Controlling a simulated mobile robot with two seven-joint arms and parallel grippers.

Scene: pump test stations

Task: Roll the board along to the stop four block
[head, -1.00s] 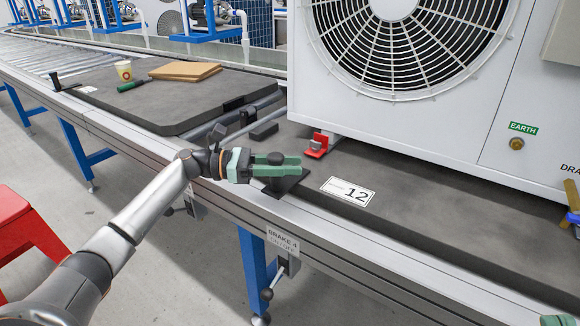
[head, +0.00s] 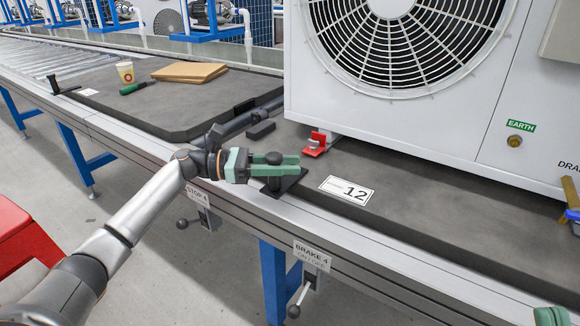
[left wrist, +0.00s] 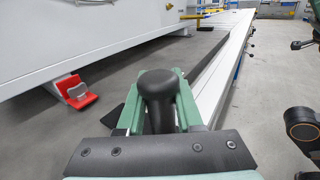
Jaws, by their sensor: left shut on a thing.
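The board (head: 430,218) is a dark slab on the conveyor, marked with a "12" label (head: 346,190) and bearing a large white fan unit (head: 300,85). My left gripper (head: 276,168) is shut on the black knob at the board's near left corner; the knob (left wrist: 157,95) stands upright between the green fingers in the left wrist view. A "STOP 4" plate (head: 199,195) is on the near rail, behind my left wrist. The stop block itself cannot be clearly made out near my arm. A green part of my right gripper (head: 553,316) shows at the bottom right; its jaws cannot be judged.
A second dark board (head: 120,105) lies left, carrying a cup (head: 125,72), a green-handled tool (head: 135,88) and cardboard (head: 190,72). A narrow gap separates the boards. A "BRAKE 4" plate (head: 312,255) with a lever hangs on the near rail. A red clamp (head: 314,146) sits under the unit.

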